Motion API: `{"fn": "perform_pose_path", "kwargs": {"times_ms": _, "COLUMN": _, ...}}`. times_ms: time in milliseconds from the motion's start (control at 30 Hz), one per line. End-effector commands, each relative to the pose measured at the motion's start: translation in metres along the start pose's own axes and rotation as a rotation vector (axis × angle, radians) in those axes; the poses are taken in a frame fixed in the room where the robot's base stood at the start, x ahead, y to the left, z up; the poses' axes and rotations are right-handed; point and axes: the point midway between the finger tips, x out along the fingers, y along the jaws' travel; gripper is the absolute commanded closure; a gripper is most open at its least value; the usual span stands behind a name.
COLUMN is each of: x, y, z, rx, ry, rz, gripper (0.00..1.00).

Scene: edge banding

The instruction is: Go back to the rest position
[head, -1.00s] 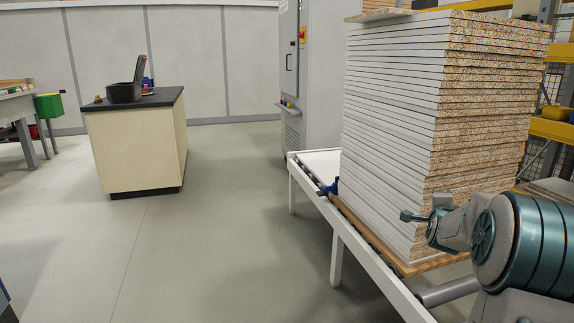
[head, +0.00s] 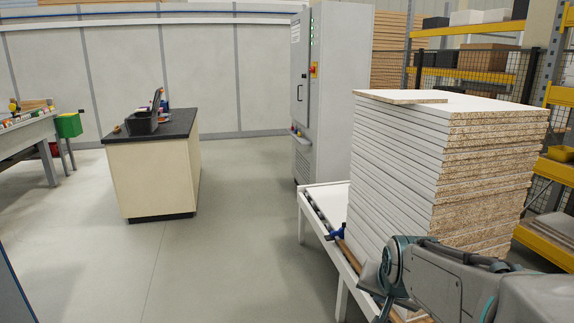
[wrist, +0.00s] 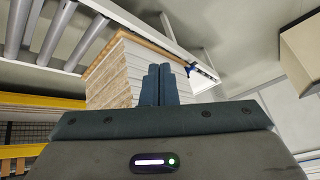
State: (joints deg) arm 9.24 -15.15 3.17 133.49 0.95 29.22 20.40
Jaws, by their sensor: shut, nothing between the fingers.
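My gripper (wrist: 158,85) shows in the wrist view with its two dark fingers together and nothing between them. Beyond the fingers is the tall stack of white-faced boards (wrist: 125,65) on the roller conveyor. In the head view my arm reaches in from the lower right, in front of the lower part of the board stack (head: 430,150). My fingers do not show there; they are hidden or outside that view. One loose board lies on top of the stack.
The conveyor (head: 310,215) runs under the stack. A grey machine cabinet (head: 330,95) stands behind it. A black-topped cabinet (head: 155,175) with an open dark case (head: 143,122) stands left of centre. Yellow racking (head: 480,75) is at the right. The middle floor is clear.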

Motion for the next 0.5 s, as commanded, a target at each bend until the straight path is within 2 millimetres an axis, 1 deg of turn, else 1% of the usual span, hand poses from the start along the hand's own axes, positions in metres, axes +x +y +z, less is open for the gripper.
{"fn": "perform_pose_path", "kwargs": {"times_ms": 33, "x": -0.032, "y": -0.005, "z": 0.006, "rx": -0.061, "ry": -0.040, "rz": 0.005, "gripper": 1.00}}
{"fn": "perform_pose_path", "kwargs": {"times_ms": 100, "x": -0.056, "y": -0.004, "z": 0.022, "rx": -0.145, "ry": -0.100, "rz": 0.013, "gripper": 1.00}}
{"fn": "perform_pose_path", "kwargs": {"times_ms": 200, "x": -0.086, "y": -0.002, "z": 0.045, "rx": -0.257, "ry": -0.180, "rz": 0.018, "gripper": 1.00}}
{"fn": "perform_pose_path", "kwargs": {"times_ms": 333, "x": -0.114, "y": 0.003, "z": 0.068, "rx": -0.365, "ry": -0.262, "rz": 0.019, "gripper": 1.00}}
{"fn": "perform_pose_path", "kwargs": {"times_ms": 400, "x": -0.122, "y": 0.005, "z": 0.077, "rx": -0.404, "ry": -0.292, "rz": 0.018, "gripper": 1.00}}
{"fn": "perform_pose_path", "kwargs": {"times_ms": 500, "x": -0.128, "y": 0.008, "z": 0.084, "rx": -0.435, "ry": -0.316, "rz": 0.017, "gripper": 1.00}}
